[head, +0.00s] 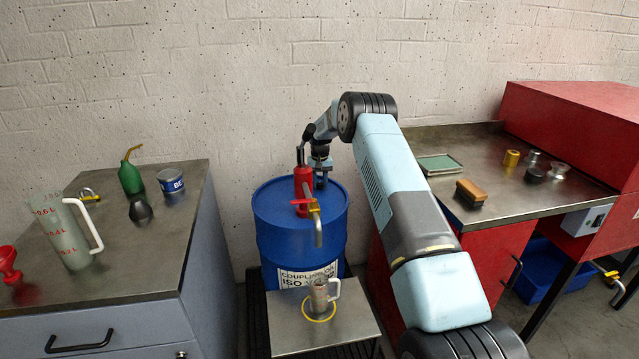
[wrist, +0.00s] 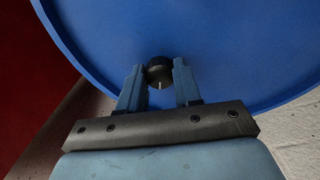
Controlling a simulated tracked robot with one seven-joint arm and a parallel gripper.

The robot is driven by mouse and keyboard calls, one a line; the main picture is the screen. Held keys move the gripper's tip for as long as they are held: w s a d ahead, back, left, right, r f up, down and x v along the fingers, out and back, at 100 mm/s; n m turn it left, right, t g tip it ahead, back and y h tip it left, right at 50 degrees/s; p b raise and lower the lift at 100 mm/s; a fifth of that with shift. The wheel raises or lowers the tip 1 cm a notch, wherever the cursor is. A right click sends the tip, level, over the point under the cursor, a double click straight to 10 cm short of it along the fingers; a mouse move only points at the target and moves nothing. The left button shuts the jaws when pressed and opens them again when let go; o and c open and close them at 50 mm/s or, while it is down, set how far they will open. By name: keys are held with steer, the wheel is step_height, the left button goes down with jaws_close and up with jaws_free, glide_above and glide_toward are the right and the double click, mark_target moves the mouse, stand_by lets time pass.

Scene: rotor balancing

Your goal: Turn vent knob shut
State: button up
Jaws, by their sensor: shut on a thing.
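The vent knob (wrist: 159,72) is a small black round knob with a pale mark, on the blue top of the drum near its rim. In the wrist view my gripper (wrist: 158,78) has one finger on each side of the knob and is shut on it. The blue drum (head: 300,245) stands upright against the wall in the head view. There my gripper (head: 321,180) reaches down to the back right of the drum's top, and the knob itself is hidden. A red pump (head: 303,182) with a brass and grey tap (head: 317,222) is on the drum's top.
A metal stand (head: 285,335) before the drum holds a small jug (head: 319,295) inside a yellow ring. A left cabinet (head: 130,270) carries a clear measuring jug (head: 66,235) and a green oil can (head: 130,177). A right bench (head: 530,205) carries a brush (head: 471,191).

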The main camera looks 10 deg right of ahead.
mark_target(320, 183)
steer(key=shift+w+r+n, duration=0.1)
steer(key=shift+n, duration=1.5)
steer(key=o, duration=1)
steer(key=shift+o, duration=0.2)
step_height(320, 183, up, 14)
steer(key=shift+f, duration=0.25)
